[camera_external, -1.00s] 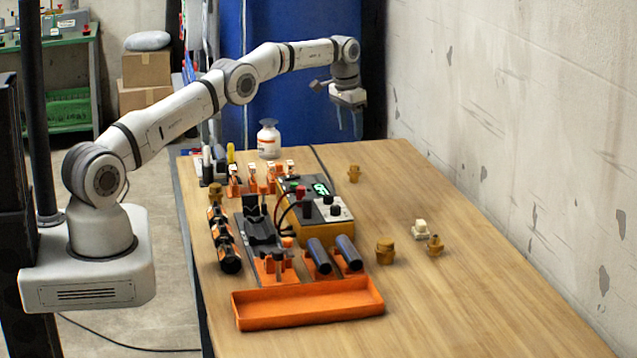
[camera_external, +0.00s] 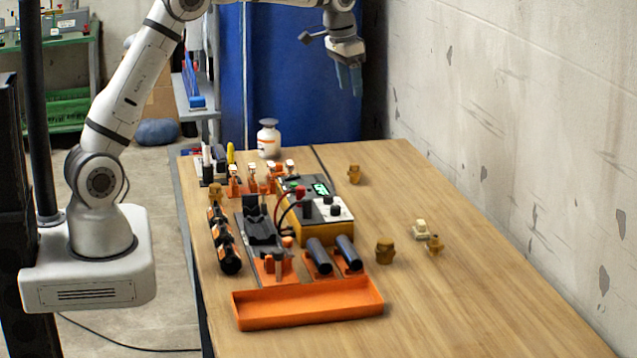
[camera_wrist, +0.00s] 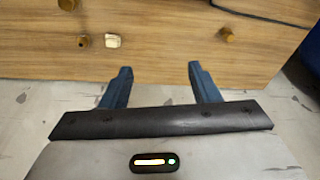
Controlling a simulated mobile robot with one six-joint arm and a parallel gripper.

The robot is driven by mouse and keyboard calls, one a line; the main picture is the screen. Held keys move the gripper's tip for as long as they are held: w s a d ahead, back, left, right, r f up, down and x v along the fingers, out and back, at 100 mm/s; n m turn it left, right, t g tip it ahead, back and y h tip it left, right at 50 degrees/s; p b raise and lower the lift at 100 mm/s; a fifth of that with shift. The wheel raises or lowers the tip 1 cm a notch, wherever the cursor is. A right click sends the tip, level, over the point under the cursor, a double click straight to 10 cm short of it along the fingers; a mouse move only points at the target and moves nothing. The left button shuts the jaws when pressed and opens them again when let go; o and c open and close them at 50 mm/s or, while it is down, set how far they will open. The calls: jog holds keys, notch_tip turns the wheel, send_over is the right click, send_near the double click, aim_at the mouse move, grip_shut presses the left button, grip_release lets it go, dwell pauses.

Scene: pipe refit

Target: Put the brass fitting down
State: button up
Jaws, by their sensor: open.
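Several brass fittings stand on the wooden table. One (camera_external: 354,175) is at the far right part, also at the right in the wrist view (camera_wrist: 228,34). A larger one (camera_external: 384,251) stands right of the dark tubes and shows cut off at the top edge of the wrist view (camera_wrist: 68,4). A smaller one (camera_external: 434,245) is beside a cream block (camera_external: 420,229). Another (camera_external: 215,195) is at the left side. My gripper (camera_external: 350,88) is high beyond the far end of the table. Its blue fingers are apart and empty in the wrist view (camera_wrist: 160,72).
An orange tray (camera_external: 308,304) lies at the near edge, its inside empty. A yellow meter (camera_external: 325,232) with leads, dark tubes and orange holders crowd the left half. A white bottle (camera_external: 268,140) stands at the far edge. The right side of the table is mostly clear, beside a wall.

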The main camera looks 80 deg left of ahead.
jog(key=s+d+r+m, duration=0.1)
jog(key=s+d+r, duration=0.2)
jog(key=s+d, duration=1.3)
jog(key=s+d+f, duration=0.2)
jog(key=s+f, duration=0.1)
jog(key=s, duration=0.6)
jog(key=s+d+f+m+t, duration=0.1)
jog(key=s+f, duration=0.3)
jog(key=s, duration=0.6)
jog(key=shift+d+f, duration=0.15)
jog(key=shift+d, duration=0.5)
jog(key=shift+o, duration=0.2)
